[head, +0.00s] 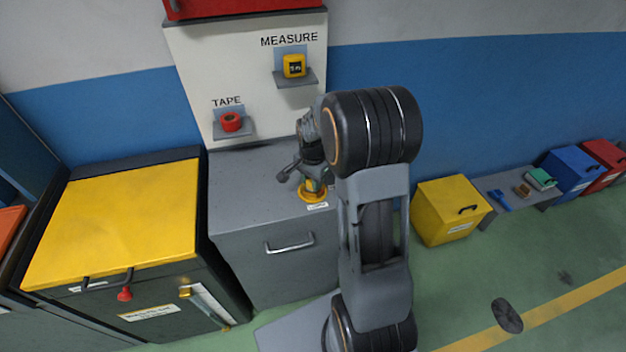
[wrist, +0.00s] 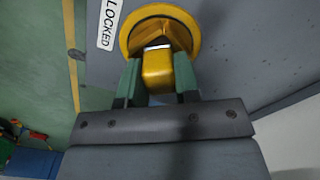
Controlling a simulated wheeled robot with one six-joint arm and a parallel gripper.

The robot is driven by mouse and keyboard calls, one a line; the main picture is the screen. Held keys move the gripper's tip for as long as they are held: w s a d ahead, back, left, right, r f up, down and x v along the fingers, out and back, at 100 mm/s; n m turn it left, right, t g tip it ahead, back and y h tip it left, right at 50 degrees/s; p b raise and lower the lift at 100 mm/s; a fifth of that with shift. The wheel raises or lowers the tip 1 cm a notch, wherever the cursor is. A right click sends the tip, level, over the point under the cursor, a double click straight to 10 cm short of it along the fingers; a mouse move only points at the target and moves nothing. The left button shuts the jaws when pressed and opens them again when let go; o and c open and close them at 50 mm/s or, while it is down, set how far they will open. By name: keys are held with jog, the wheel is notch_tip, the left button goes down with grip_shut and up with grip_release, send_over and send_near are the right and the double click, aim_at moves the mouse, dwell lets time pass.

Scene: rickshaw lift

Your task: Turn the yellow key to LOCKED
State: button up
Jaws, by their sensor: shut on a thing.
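The yellow key (wrist: 158,72) stands in a round yellow collar (wrist: 193,26) on the grey cabinet top, between the green fingers of my gripper (wrist: 158,64) in the wrist view. The gripper is shut on the key's block-like grip. A white label reading LOCKED (wrist: 108,25) lies left of the collar in that view. In the head view my gripper (head: 316,180) reaches down to the yellow collar (head: 312,194), and the label (head: 317,206) lies just in front of it. The fingers hide most of the key there, and I cannot tell its exact turn angle.
The grey cabinet (head: 262,235) has a front handle. A yellow-lidded chest (head: 120,225) stands left. A panel behind holds a red tape roll (head: 231,121) and a yellow measure (head: 294,66). A yellow box (head: 447,212) and low bench (head: 520,192) stand right. Open green floor lies in front.

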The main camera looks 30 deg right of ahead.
jog(key=shift+c, duration=1.1)
jog(key=m, duration=0.3)
jog(key=shift+m, duration=0.3)
jog(key=shift+m, duration=1.8)
jog(key=shift+m, duration=1.8)
